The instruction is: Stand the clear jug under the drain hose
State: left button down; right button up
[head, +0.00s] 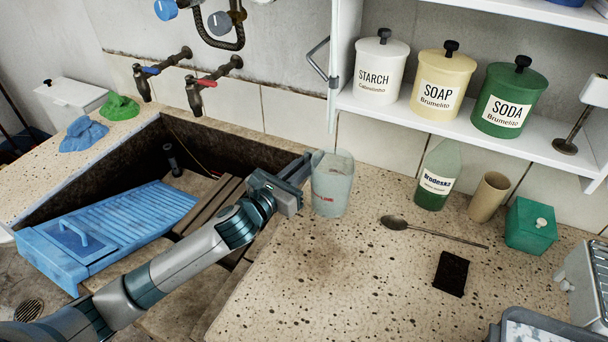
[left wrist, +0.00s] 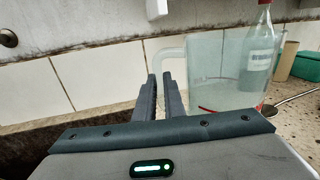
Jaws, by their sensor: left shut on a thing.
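The clear jug (head: 332,185) stands upright at the back edge of the speckled stone top, beside the trough; its base appears to rest on the stone. My left gripper (head: 301,168) reaches it from the left and is shut on its handle. In the left wrist view, the fingers (left wrist: 165,88) are at the pale jug handle (left wrist: 170,52), with the jug body (left wrist: 218,72) to the right. A dark ribbed hose (head: 222,44) loops below the wall fittings at the top; I cannot tell whether it is the drain hose. My right gripper is not in view.
The trough holds a blue washboard (head: 130,225) and a short dark pipe (head: 171,160). Taps (head: 194,95) overhang it. Right of the jug are a green bottle (head: 438,175), a beaker (head: 489,197), a spoon (head: 435,232) and a green box (head: 531,225).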

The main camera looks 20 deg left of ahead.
pick_arm(q)
jog(key=shift+w+a+f, duration=0.2)
jog(key=shift+a+f, duration=0.05)
jog(key=shift+a, duration=0.2)
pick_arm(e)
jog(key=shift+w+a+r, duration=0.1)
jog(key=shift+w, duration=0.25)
pick_arm(q)
jog(key=shift+f, duration=0.1)
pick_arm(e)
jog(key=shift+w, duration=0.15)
pick_arm(q)
notch_tip(320, 180, down, 3)
jog(key=shift+r, duration=0.15)
jog(key=shift+f, duration=0.65)
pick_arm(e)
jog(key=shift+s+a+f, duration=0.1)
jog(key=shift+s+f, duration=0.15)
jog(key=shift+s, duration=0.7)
pick_arm(q)
jog(key=shift+f, duration=0.1)
